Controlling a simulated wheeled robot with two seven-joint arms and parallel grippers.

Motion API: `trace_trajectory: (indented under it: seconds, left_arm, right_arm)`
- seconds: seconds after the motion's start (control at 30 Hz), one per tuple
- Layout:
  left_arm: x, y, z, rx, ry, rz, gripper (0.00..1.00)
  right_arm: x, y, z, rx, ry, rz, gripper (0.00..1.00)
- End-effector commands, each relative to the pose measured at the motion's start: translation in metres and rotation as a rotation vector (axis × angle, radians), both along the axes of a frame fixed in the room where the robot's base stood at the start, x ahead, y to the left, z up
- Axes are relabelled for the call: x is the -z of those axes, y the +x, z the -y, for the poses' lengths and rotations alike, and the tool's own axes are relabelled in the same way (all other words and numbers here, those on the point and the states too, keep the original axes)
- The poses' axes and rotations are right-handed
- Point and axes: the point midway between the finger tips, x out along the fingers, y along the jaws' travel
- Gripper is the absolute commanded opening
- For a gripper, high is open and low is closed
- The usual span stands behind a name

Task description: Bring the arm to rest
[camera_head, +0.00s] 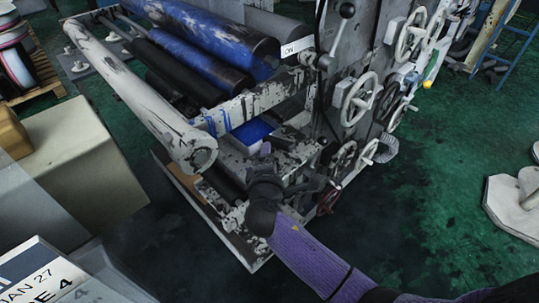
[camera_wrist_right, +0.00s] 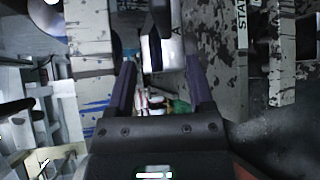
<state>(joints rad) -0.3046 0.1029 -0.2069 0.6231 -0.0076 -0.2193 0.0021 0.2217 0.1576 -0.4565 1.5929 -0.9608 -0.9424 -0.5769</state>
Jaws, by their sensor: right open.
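My right arm, in a purple sleeve, comes in from the lower right in the head view. Its dark wrist and gripper (camera_head: 268,188) are over the near end of the roller machine (camera_head: 245,108); the fingertips are hard to pick out there. In the right wrist view my right gripper (camera_wrist_right: 162,72) has its two dark fingers spread apart, with nothing seen held between them. Machine parts show beyond them; whether any touch cannot be told. My left gripper is not in view.
Handwheels (camera_head: 356,103) and levers stick out on the machine's right side. A pale roller (camera_head: 150,100) runs along its left. A beige box (camera_head: 85,170) and a printed sign (camera_head: 38,275) stand at left. Green floor (camera_head: 420,190) is open at right, up to a grey base (camera_head: 510,205).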

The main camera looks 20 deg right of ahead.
Motion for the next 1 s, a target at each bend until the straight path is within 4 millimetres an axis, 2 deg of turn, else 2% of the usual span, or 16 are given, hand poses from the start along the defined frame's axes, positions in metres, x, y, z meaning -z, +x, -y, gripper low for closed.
trace_trajectory:
  seconds: [0.1,0.23,0.33,0.37,0.5,0.6,0.73,0.9,0.97,1.0]
  left_arm:
    - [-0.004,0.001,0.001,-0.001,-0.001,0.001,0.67]
    - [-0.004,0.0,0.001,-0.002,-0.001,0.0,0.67]
    - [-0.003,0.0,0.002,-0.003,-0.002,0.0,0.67]
    - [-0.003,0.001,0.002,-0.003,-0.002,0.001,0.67]
    - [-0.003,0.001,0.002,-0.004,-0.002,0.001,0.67]
    - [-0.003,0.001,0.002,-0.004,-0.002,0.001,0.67]
    - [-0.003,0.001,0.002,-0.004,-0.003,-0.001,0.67]
    - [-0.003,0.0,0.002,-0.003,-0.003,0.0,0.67]
    - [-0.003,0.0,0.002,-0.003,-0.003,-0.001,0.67]
    - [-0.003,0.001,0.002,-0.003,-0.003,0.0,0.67]
  right_arm:
    - [-0.004,-0.011,-0.005,0.0,0.001,0.0,0.67]
    - [-0.003,-0.014,-0.006,0.002,0.005,-0.001,0.67]
    - [0.011,-0.032,0.0,0.061,0.137,-0.036,0.67]
    - [0.018,-0.044,0.002,0.097,0.214,-0.057,0.67]
    - [0.052,-0.109,0.01,0.313,0.613,-0.177,0.67]
    - [0.065,-0.152,0.009,0.458,0.837,-0.259,0.67]
    - [0.071,-0.202,0.002,0.62,1.063,-0.359,0.67]
    - [0.063,-0.258,-0.01,0.798,1.277,-0.48,0.67]
    - [0.058,-0.276,-0.014,0.855,1.336,-0.523,0.67]
    - [0.069,-0.273,-0.015,0.859,1.334,-0.528,0.67]
